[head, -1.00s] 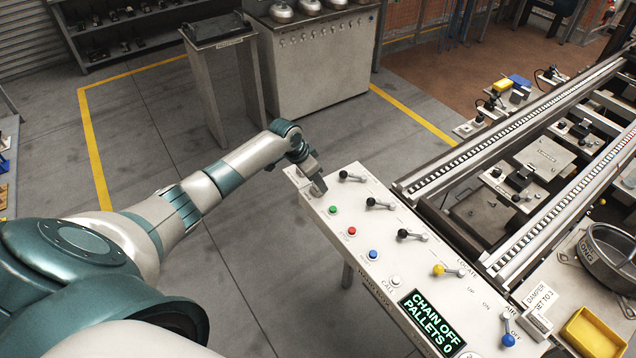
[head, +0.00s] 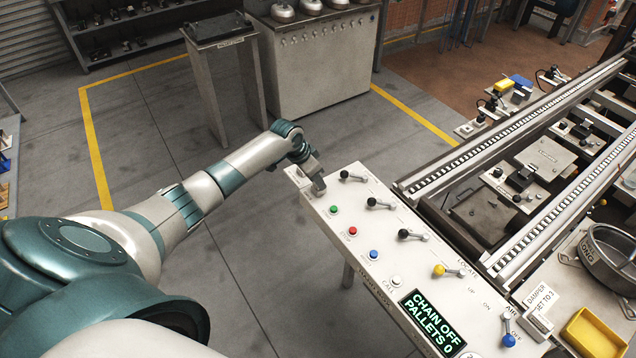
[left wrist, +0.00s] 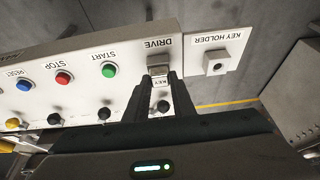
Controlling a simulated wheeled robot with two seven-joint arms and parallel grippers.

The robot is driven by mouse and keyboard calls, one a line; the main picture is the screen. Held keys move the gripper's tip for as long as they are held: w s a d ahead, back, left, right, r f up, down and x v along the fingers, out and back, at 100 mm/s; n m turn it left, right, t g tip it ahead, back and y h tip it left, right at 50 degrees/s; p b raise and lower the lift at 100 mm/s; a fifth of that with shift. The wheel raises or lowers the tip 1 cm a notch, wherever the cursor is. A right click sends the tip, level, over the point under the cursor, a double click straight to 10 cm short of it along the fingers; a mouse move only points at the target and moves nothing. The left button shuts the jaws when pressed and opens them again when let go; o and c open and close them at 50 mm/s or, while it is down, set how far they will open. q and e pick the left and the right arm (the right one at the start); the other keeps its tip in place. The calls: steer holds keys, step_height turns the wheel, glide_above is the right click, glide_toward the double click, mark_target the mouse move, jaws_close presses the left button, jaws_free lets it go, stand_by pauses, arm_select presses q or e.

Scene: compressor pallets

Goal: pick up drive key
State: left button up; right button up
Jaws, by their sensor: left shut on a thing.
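The drive key (left wrist: 158,82) shows in the left wrist view as a small light block marked KEY, beside the DRIVE label on the control panel (left wrist: 90,62). My left gripper (left wrist: 159,76) is shut on the key, one dark finger on each side of it. In the head view my left gripper (head: 318,186) is at the far left end of the panel (head: 345,215) and hides the key. I cannot tell whether the key is still seated in its socket. My right gripper is in neither view.
The key holder (left wrist: 214,62), a plate with a dark hole, sits beside the DRIVE label. Black-knobbed levers (head: 378,203) and the green start button (head: 333,209) are close to the gripper. The panel's display (head: 432,322) reads CHAIN OFF, PALLETS 0. A conveyor (head: 520,125) runs at right.

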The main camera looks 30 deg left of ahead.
arm_select(q)
steer(key=shift+r+b, duration=0.55)
steer(key=shift+r, duration=0.35)
steer(key=shift+w+d+r+b, duration=0.15)
steer(key=shift+r+b, duration=0.2)
steer(key=shift+r, duration=0.25)
steer(key=shift+w+d+r+b, duration=0.1)
steer(key=shift+r+b, duration=0.25)
steer(key=shift+r, duration=0.25)
steer(key=w+d+r+b, duration=0.4)
steer(key=w+d+r, duration=0.2)
steer(key=w, duration=0.2)
steer(key=shift+w+d+r+b, duration=0.3)
steer(key=shift+w+d+r, duration=0.05)
steer(key=shift+r, duration=0.05)
